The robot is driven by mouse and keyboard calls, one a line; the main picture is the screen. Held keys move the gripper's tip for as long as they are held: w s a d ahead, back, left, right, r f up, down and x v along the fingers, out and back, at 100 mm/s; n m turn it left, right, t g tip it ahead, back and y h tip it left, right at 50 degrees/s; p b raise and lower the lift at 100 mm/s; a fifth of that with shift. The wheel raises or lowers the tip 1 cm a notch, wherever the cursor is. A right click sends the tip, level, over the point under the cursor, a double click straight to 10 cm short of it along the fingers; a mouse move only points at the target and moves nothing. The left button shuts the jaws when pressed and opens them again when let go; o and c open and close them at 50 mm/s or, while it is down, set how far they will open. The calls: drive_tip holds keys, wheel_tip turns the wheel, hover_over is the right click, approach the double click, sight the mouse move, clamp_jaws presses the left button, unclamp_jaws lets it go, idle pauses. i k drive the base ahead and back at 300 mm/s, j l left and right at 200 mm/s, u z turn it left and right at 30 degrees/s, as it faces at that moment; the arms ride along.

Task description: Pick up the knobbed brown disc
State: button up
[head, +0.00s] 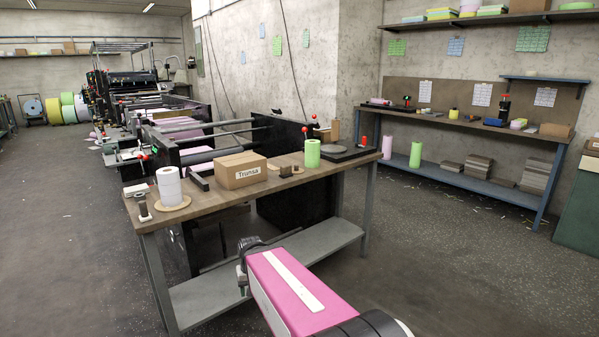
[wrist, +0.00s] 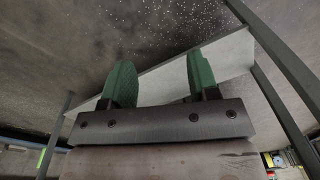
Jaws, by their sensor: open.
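On the wooden workbench (head: 230,203) in the head view, a light brown round disc (head: 183,204) lies under or against an upright pale lilac roll (head: 168,186). No knob on it can be made out. A small dark brown item (head: 288,171) lies right of the cardboard box; its shape is too small to tell. My gripper (head: 243,277) is in front of the bench, below its top and apart from these things. The wrist view shows my gripper (wrist: 160,80) with two green fingers spread and nothing between them, facing a grey shelf and the floor.
A cardboard box (head: 239,170) stands mid-bench. A green roll (head: 312,153) and a dark plate with a grey disc (head: 335,150) are at the right end. The bench has a lower grey shelf (head: 205,292).

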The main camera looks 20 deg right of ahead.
sight(296, 170)
drive_tip(key=i+l+z, duration=0.2)
drive_tip(key=z, duration=0.3)
drive_tip(key=i+z, duration=0.5)
drive_tip(key=k+l, duration=0.05)
drive_tip(key=k, duration=0.05)
